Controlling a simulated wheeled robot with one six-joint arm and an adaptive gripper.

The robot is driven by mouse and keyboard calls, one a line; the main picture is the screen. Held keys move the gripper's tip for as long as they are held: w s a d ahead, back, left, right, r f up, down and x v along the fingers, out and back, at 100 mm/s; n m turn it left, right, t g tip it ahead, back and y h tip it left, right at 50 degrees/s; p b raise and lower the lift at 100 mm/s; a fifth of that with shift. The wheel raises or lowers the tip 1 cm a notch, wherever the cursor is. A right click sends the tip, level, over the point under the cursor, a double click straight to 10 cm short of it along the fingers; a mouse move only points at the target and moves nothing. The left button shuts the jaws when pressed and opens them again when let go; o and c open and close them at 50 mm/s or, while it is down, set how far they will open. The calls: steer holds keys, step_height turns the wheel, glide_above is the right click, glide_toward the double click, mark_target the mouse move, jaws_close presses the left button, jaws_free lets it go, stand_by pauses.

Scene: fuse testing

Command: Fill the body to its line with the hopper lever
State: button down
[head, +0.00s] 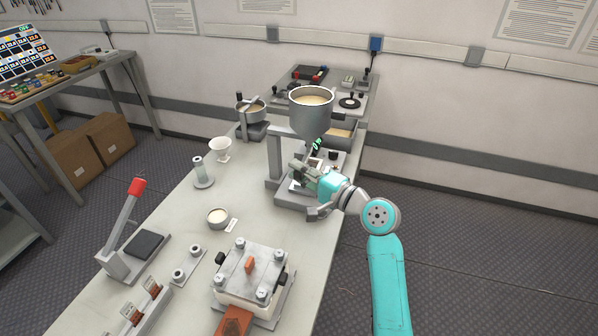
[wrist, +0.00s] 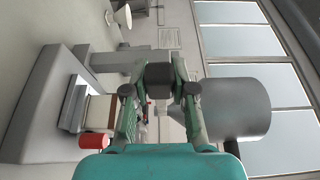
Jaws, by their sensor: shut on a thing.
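The hopper (head: 311,118) is a grey metal funnel filled with pale granular material, held on a stand above the bench. It also shows as a grey cylinder in the wrist view (wrist: 236,108). My gripper (head: 303,170) is just below the hopper, in front of its stand. In the wrist view its green fingers (wrist: 160,84) are closed on a dark block (wrist: 160,72), which looks like the knob of the hopper lever. A pale and brown piece (wrist: 98,112), possibly the body, stands on the stand's base. Its fill line and fill level cannot be made out.
A white cup (head: 220,148), a grey post (head: 202,172) and a small bowl (head: 218,217) stand left of the hopper. A clamped metal fixture (head: 250,272) and a red-handled press (head: 133,215) are nearer.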

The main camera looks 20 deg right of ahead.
steer(key=shift+s+d+n+g+y, duration=0.4)
steer(key=shift+d+n+g+y, duration=0.45)
steer(key=shift+y, duration=0.25)
steer(key=c, duration=0.9)
jaws_free()
steer(key=v, duration=1.2)
steer(key=shift+f, duration=0.1)
